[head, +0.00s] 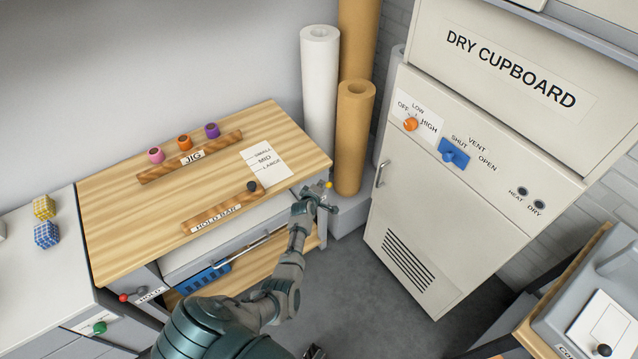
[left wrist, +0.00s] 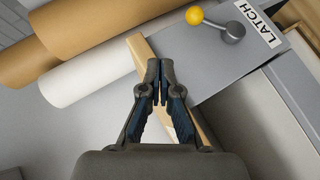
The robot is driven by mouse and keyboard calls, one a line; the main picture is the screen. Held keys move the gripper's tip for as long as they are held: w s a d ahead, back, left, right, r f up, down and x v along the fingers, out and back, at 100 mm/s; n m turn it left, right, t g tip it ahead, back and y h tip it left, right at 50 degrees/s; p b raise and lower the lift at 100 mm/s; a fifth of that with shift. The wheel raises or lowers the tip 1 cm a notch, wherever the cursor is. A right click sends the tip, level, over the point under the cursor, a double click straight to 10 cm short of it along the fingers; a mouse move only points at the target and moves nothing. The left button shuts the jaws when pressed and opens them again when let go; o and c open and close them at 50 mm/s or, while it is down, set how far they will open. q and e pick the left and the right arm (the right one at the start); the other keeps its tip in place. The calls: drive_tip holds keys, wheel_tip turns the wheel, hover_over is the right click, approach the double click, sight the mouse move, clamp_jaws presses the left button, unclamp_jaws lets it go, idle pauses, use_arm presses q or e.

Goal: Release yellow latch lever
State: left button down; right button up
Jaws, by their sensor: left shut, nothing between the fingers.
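The yellow latch lever has a round yellow knob (head: 329,184) at the right front corner of the wooden-topped bench. In the left wrist view the yellow knob (left wrist: 195,15) sits on a short grey arm with a round pivot (left wrist: 232,31), beside a white LATCH label (left wrist: 258,22) on a grey panel. My left gripper (head: 316,198) is at that corner, close to the knob. In the left wrist view its fingertips (left wrist: 160,70) are together and empty, apart from the knob. A small dark part at the bottom edge of the head view may be my right gripper (head: 314,352).
The bench top (head: 120,215) carries a JIG rail with colored spools and a HOLD BAR (head: 215,219). Paper rolls (head: 354,135) stand behind the latch corner. The dry cupboard (head: 420,210) stands to the right. Open floor (head: 370,310) lies between them.

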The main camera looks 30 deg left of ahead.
use_arm(q)
drive_tip(key=shift+s+a+r, duration=0.1)
drive_tip(key=shift+s+r, duration=0.4)
drive_tip(key=shift+s, duration=0.3)
drive_tip(key=shift+d+r, duration=0.1)
drive_tip(key=shift+d, duration=0.2)
drive_tip(key=s+d+f+m+g+h, duration=0.1)
drive_tip(key=s+d+f+m+g, duration=0.35)
drive_tip(key=s+f, duration=0.85)
drive_tip(key=s+d+f+m+g+h, duration=0.15)
drive_tip(key=s+d+f+m, duration=0.5)
drive_tip(key=s+f, duration=0.65)
drive_tip(key=s+d+f+m+g, duration=0.1)
drive_tip(key=s+d+f+m, duration=0.1)
drive_tip(key=s, duration=0.9)
drive_tip(key=s+d+f+m+g, duration=0.2)
drive_tip(key=s+f+m, duration=0.2)
drive_tip(key=s+f, duration=0.3)
drive_tip(key=s+d+f+m+g, duration=0.2)
drive_tip(key=s+f, duration=0.2)
drive_tip(key=s, duration=1.3)
drive_tip(key=shift+s+d+f+m+h, duration=0.15)
drive_tip(key=shift+s+f+m+h, duration=0.1)
drive_tip(key=shift+f+m+h, duration=0.2)
